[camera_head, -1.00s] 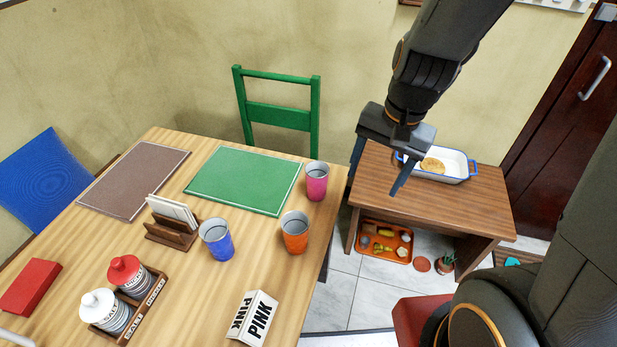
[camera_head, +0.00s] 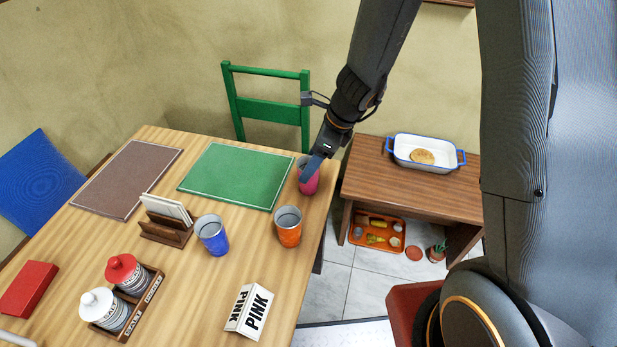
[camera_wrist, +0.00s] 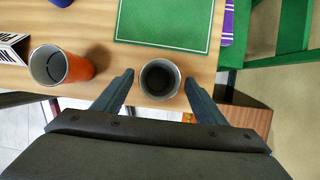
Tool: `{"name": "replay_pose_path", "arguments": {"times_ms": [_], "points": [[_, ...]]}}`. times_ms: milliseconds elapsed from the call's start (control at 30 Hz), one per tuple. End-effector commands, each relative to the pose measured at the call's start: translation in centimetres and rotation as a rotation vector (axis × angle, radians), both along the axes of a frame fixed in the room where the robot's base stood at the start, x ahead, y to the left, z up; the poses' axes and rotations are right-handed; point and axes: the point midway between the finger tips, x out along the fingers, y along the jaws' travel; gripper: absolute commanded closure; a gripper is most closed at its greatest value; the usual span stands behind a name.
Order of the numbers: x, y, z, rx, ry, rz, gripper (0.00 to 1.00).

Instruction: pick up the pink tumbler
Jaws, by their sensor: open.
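The pink tumbler (camera_head: 309,183) stands upright near the right edge of the dining table, beside the corner of the green placemat. In the head view my gripper (camera_head: 314,170) is at the tumbler and hides part of it. In the wrist view my gripper (camera_wrist: 160,88) is open, with one finger on each side of a tumbler (camera_wrist: 160,79) seen from above. Its dark inside and grey rim show there, and its pink outside is mostly hidden. I cannot tell whether either finger touches it.
An orange tumbler (camera_head: 288,227) stands close by, nearer the front, and a blue tumbler (camera_head: 212,236) is to its left. A green chair (camera_head: 270,112) is behind the table. A PINK sign (camera_head: 249,311) stands at the front. A side table (camera_head: 372,191) with a white dish (camera_head: 402,152) is at right.

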Motion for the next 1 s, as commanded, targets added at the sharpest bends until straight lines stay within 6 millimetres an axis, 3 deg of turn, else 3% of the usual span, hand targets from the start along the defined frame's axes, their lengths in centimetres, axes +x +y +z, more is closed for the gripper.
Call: {"name": "replay_pose_path", "arguments": {"times_ms": [200, 467, 700, 1000], "points": [[0.2, 0.8, -2.3, -0.002, 0.002, 0.000, 0.34], [0.2, 0.9, -2.4, -0.001, -0.001, 0.001, 0.34], [0.2, 0.9, -2.4, -0.001, 0.000, 0.001, 0.75], [0.3, 0.9, -2.0, -0.001, -0.002, 0.002, 0.76]]}}
